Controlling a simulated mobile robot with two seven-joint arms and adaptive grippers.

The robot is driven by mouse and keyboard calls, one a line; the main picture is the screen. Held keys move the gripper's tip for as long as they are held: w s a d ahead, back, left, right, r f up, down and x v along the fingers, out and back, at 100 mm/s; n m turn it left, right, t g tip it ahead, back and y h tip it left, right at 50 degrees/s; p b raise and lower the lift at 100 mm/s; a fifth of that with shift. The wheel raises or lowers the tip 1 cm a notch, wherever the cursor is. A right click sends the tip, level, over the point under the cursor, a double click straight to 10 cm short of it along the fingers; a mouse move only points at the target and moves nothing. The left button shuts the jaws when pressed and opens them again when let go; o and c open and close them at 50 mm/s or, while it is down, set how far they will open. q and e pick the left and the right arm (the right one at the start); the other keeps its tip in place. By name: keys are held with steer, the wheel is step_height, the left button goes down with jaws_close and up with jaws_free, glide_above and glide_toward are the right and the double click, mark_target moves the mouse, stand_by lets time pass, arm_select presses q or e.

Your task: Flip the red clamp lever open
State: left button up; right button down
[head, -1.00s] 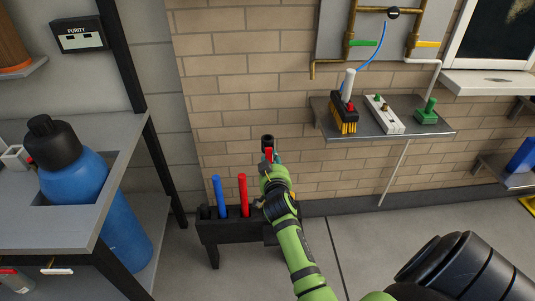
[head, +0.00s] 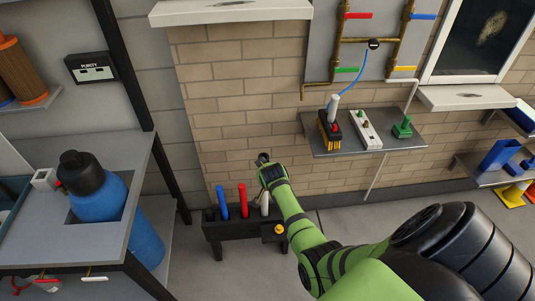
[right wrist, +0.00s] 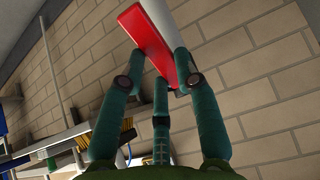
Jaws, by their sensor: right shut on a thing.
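The red clamp lever (right wrist: 150,42) is a flat red bar in the right wrist view, beside a white tube (right wrist: 162,14). My right gripper (right wrist: 160,66) has its teal fingers closed around the lever's lower end. In the head view my right gripper (head: 264,162) is above the right part of a black rack (head: 226,228) by the brick wall. My left gripper is out of view.
A blue bottle (head: 98,197) stands in a grey bench at left. A wall shelf (head: 335,145) with a brush (head: 330,130) is to the right.

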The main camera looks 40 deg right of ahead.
steer(key=shift+r+g+y+p, duration=0.45)
steer(key=shift+g+y+p, duration=0.15)
steer(key=shift+g, duration=0.6)
steer(key=shift+r+g+y, duration=0.1)
steer(key=shift+g+y, duration=0.5)
arm_select(q)
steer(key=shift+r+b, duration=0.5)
steer(key=shift+b, duration=0.2)
arm_select(e)
steer(key=shift+r+g+y, duration=0.2)
steer(key=shift+g+y, duration=0.2)
steer(key=shift+g, duration=0.4)
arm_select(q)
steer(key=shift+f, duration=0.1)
arm_select(e)
steer(key=c, duration=1.1)
jaws_free()
steer(key=shift+c, duration=0.2)
steer(key=shift+o, duration=1.3)
steer(key=shift+w+d, duration=0.1)
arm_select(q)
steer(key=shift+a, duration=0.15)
arm_select(e)
steer(key=shift+r, duration=0.2)
